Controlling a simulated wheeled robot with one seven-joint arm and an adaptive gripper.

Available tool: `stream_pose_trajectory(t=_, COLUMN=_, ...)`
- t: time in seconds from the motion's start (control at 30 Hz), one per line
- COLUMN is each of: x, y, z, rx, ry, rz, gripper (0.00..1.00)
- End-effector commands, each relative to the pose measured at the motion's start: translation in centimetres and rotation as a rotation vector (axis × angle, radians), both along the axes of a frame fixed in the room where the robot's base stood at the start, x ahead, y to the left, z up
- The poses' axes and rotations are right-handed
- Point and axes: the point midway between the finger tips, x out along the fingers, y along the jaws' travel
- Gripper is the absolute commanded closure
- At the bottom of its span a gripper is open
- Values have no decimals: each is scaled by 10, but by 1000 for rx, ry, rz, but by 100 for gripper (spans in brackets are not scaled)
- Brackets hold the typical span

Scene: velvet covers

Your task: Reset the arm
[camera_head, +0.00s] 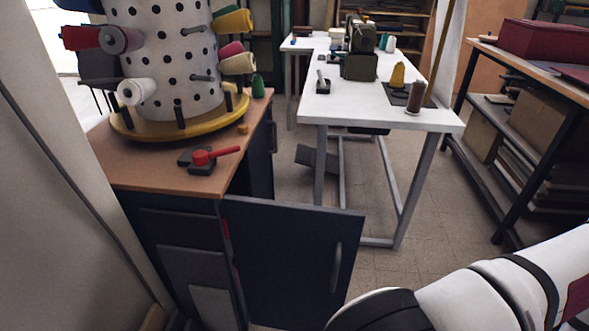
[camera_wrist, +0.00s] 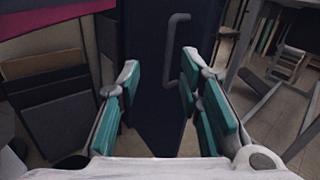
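My gripper (camera_wrist: 160,88) shows in the wrist view with its two teal-padded fingers spread apart and nothing between them. Beyond the fingers is a dark blue cabinet door (camera_wrist: 150,50) with a grey bar handle (camera_wrist: 177,50); the gripper is apart from the handle as far as I can see. In the head view the same door (camera_head: 290,262) stands swung open from the wooden-topped cabinet (camera_head: 150,175), its handle (camera_head: 336,267) near the free edge. My white arm reaches in at the lower right of the head view, and the gripper is out of that view.
A dotted white drum (camera_head: 165,60) with thread spools stands on a yellow round base (camera_head: 180,118) on the cabinet. A red-handled tool (camera_head: 215,155) lies near it. A white table (camera_head: 370,100) with a sewing machine (camera_head: 360,55) stands behind. A shelf rack (camera_head: 530,150) is at right. Floor between is clear.

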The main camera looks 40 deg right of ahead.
Motion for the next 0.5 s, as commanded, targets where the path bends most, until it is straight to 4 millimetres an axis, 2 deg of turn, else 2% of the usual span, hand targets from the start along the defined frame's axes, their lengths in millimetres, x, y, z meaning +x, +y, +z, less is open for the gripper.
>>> stream_pose_trajectory(t=0.27, x=31, y=-16, z=47, rx=-107, ry=20, rz=263, gripper=67)
stream_pose_trajectory(t=0.5, x=79, y=-11, z=109, rx=-259, ry=46, rz=636, gripper=67)
